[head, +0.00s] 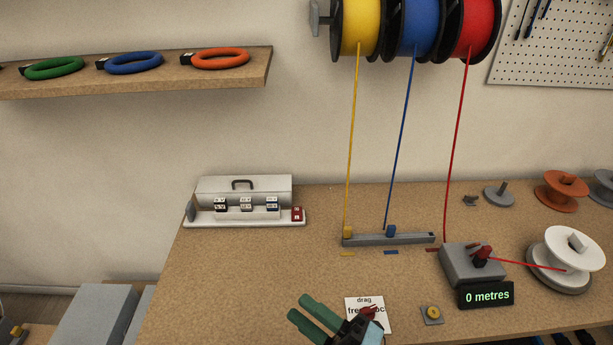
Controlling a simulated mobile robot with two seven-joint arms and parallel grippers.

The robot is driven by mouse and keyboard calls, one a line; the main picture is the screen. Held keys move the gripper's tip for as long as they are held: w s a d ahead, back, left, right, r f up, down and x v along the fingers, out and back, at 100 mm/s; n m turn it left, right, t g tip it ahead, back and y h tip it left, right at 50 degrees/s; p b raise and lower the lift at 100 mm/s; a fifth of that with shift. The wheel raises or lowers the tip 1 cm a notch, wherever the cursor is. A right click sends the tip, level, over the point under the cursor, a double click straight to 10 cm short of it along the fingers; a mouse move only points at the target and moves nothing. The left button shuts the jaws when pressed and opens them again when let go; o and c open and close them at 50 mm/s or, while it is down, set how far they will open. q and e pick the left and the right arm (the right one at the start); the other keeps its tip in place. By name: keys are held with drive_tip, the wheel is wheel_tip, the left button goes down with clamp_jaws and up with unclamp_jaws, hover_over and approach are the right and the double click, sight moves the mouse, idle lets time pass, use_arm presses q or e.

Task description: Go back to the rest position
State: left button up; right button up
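My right gripper (297,307) shows at the bottom middle, above the front of the wooden bench (230,275). Its two green fingers point up and to the left, with a gap between them and nothing visible in it. Its dark body partly covers a white card (376,301) with the word "drag". My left gripper is not in view.
Yellow (361,25), blue (420,25) and red (478,25) spools hang above; their wires run down to the bench. A grey block (470,264), a "0 metres" display (487,295) and a white reel (572,250) stand right. The bench's left middle is clear.

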drive_tip(key=s+d+f+m+t+h+p, duration=0.2)
drive_tip(key=s+d+f+m+t+h, duration=0.15)
drive_tip(key=d+f+m+h, duration=1.05)
use_arm(q)
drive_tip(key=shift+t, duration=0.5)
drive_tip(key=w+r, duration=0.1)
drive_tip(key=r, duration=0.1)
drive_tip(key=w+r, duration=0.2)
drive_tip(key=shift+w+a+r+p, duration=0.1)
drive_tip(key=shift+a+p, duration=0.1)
drive_tip(key=shift+p, duration=0.15)
use_arm(e)
drive_tip(key=s+d+f+m+g+h, duration=0.1)
drive_tip(key=s+d+f+m+g, duration=0.2)
drive_tip(key=s+f+m, duration=0.2)
drive_tip(key=s+d+f+m+g+h, duration=0.1)
drive_tip(key=s+d+f+m+g, duration=0.2)
drive_tip(key=s, duration=0.8)
wheel_tip(320, 180, down, 3)
drive_tip(key=m, duration=0.2)
drive_tip(key=shift+r+m+h, duration=0.15)
drive_tip(key=shift+m+h, duration=0.15)
drive_tip(key=shift+s, duration=0.1)
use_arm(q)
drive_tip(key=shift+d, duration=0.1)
